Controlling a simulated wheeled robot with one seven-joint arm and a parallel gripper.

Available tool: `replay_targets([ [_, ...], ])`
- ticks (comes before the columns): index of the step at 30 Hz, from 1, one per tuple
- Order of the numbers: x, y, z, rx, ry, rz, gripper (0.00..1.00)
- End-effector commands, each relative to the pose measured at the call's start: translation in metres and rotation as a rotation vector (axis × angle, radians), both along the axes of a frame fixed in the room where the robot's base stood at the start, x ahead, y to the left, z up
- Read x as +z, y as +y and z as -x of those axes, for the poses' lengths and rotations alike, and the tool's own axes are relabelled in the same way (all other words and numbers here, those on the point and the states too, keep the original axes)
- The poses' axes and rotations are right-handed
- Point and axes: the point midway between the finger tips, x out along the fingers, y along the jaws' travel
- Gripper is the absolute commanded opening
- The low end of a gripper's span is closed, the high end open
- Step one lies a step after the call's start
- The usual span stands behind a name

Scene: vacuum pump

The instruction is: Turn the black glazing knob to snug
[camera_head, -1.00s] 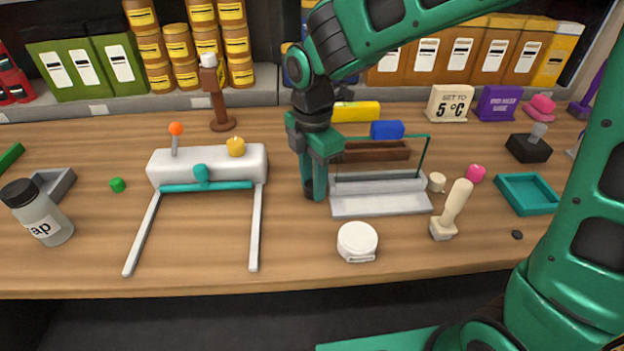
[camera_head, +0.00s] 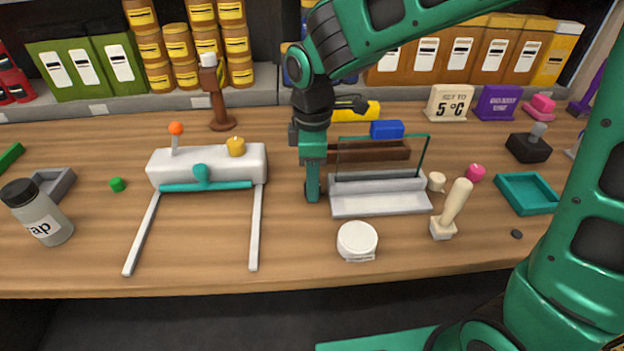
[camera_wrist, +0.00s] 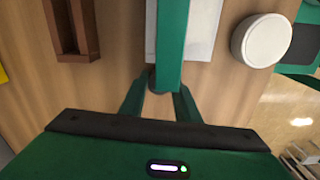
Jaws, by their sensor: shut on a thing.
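The black glazing knob (camera_wrist: 152,80) shows as a dark edge between my fingertips in the wrist view. It sits at the end of a pale grey stand (camera_head: 380,206), which holds an upright green-edged glass pane (camera_head: 425,155). My gripper (camera_head: 312,192) points down at the stand's left end and is shut on the knob. In the wrist view my two fingers (camera_wrist: 158,92) close in from both sides, and the pane's green edge (camera_wrist: 172,40) runs away from them. Most of the knob is hidden by the fingers, so its turned angle cannot be told.
A brown tray (camera_head: 370,152) and a blue block (camera_head: 387,130) stand behind the pane. A round white jar (camera_head: 357,241) and a cream-handled tool (camera_head: 452,208) stand in front and to the right. A white teal-barred device (camera_head: 208,166) is left. Bare table lies between it and my gripper.

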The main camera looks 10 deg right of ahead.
Motion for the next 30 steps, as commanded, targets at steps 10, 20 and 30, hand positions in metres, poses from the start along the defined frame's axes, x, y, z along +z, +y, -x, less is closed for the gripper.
replay_targets([
  [10,0.0022,0.0008,-0.0037,-0.328,-0.009,-0.005,0.07],
  [20,0.0025,0.0009,-0.0043,-0.581,-0.011,-0.006,0.07],
  [30,0.0028,0.0009,-0.0048,-0.715,-0.011,-0.008,0.07],
])
